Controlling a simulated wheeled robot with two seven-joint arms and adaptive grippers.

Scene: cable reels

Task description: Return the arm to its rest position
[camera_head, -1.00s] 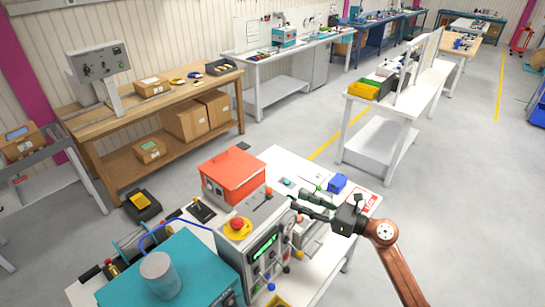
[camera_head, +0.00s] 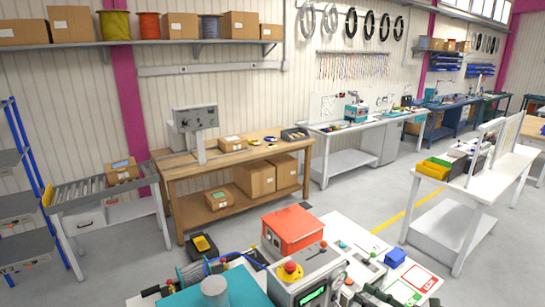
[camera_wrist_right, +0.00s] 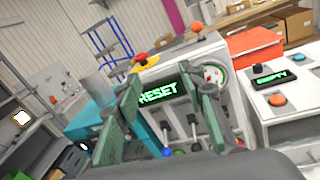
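A red button on a yellow base (camera_head: 290,271) tops the box. My left gripper is in neither current view.
The white work table (camera_head: 345,232) carries an orange-red box (camera_head: 291,229), a teal machine (camera_head: 235,290) and a blue block (camera_head: 395,258). A wooden bench (camera_head: 178,185) stands behind. A white table (camera_head: 486,192) stands at right.

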